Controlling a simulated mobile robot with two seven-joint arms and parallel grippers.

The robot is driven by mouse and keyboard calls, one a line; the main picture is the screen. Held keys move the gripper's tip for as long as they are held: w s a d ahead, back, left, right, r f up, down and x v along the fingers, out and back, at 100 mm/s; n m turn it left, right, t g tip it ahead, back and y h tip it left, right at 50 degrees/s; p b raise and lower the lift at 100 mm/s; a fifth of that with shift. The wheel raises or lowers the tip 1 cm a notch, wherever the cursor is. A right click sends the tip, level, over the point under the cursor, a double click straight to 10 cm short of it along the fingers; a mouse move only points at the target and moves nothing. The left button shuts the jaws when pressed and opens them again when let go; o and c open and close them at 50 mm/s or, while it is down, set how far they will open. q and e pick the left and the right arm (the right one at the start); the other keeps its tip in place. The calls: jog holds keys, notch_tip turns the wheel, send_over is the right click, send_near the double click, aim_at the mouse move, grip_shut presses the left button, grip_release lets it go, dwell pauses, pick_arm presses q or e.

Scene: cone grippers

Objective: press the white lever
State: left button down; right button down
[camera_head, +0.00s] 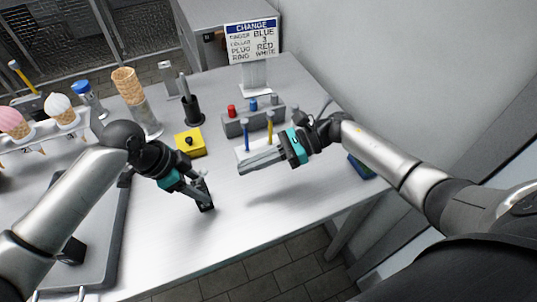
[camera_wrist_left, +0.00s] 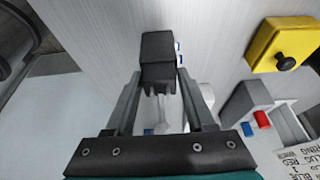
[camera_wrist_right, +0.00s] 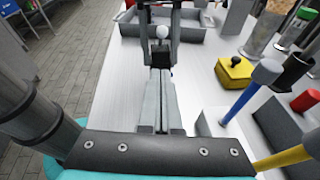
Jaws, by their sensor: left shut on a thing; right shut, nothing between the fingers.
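My left gripper (camera_head: 203,188) is shut on a dark block (camera_head: 206,208) above the front of the table. The block also shows between the fingers in the left wrist view (camera_wrist_left: 158,48), with a pale piece below it. A white ball (camera_wrist_right: 162,32), seemingly the white lever's knob, shows by the left gripper's dark block in the right wrist view. I cannot tell exactly how it is joined to the block. My right gripper (camera_head: 242,168) is shut and empty, its fingers pointing left towards the left gripper, with a visible gap between them in the head view.
A yellow box with a black knob (camera_head: 190,141) stands behind the grippers. A grey rack (camera_head: 262,121) with red and blue plugs and a white stand with blue and yellow posts (camera_head: 246,137) are nearby. A sign (camera_head: 252,42) stands at the back. A grey tray (camera_head: 110,245) lies front left.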

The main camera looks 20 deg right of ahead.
aim_at(204, 172)
jog(key=a, duration=0.3)
jog(key=w+a+r, duration=0.1)
jog(key=a, duration=0.1)
jog(key=shift+a+r, duration=0.1)
jog(key=shift+a, duration=0.25)
jog(key=shift+a+r+h, duration=0.25)
jog(key=shift+r+h, duration=0.15)
jog(key=shift+h, duration=0.3)
jog(key=shift+a+r+h, duration=0.45)
jog(key=shift+r+h, duration=0.1)
jog(key=shift+h, duration=0.25)
jog(key=shift+a+r, duration=0.4)
jog(key=shift+a, duration=0.25)
jog(key=shift+a+r, duration=0.4)
jog(key=shift+a, duration=0.35)
jog(key=shift+r, duration=0.2)
